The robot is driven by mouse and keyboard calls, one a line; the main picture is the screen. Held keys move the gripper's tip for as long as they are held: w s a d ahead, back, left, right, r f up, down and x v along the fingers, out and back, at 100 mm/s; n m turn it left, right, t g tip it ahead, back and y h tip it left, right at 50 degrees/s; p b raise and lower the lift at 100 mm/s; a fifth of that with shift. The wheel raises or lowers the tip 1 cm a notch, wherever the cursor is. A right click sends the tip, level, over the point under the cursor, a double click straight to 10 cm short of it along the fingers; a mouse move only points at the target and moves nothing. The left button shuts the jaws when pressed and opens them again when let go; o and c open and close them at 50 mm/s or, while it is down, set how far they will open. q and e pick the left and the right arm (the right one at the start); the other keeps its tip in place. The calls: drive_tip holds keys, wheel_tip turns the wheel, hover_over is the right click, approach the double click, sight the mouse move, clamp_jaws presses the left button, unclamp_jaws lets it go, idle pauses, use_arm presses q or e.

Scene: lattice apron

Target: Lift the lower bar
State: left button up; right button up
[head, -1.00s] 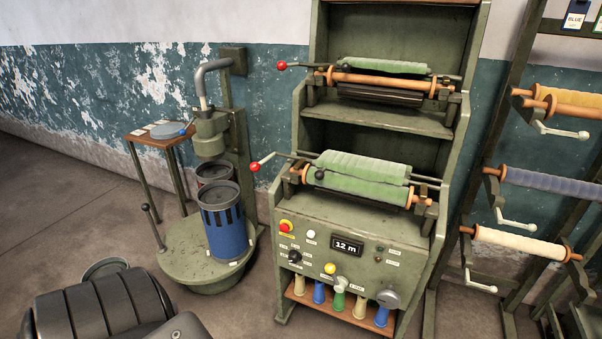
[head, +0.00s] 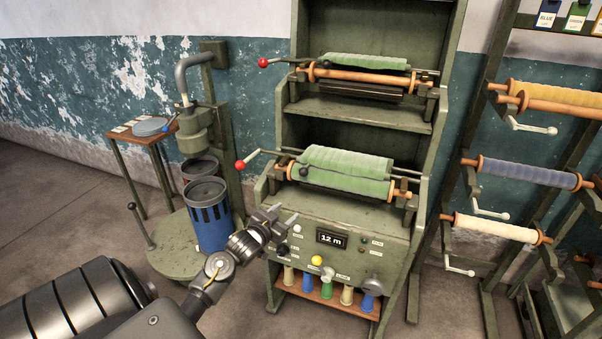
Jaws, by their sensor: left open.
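The lower bar is a thin grey bar on the lower roller unit of the green machine. Its bent lever (head: 252,156) ends in a red ball (head: 240,165) at the left. The bar runs behind the lower green roll (head: 345,162), which hides much of it, and its far end shows at the right. My left gripper (head: 287,212) is open and empty in front of the control panel, below and right of the red ball and apart from it in the picture. My right gripper is not in view.
A similar upper bar with a red ball (head: 263,62) sits above. The control panel has a display (head: 332,238) and knobs; several coloured spools stand on a shelf (head: 330,299) below. A blue drum (head: 209,228) stands left, a rack of rolls (head: 528,178) right.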

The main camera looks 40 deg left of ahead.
use_arm(q)
drive_tip(key=t, duration=0.2)
approach(301, 174)
drive_tip(key=w, duration=0.3)
drive_tip(key=w+a+p, duration=0.1)
drive_tip(key=w, duration=0.2)
drive_tip(key=w+p, duration=0.1)
drive_tip(key=w, duration=0.3)
drive_tip(key=shift+a+r, duration=0.1)
drive_tip(key=shift+a, duration=0.05)
drive_tip(key=shift+c, duration=0.4)
clamp_jaws()
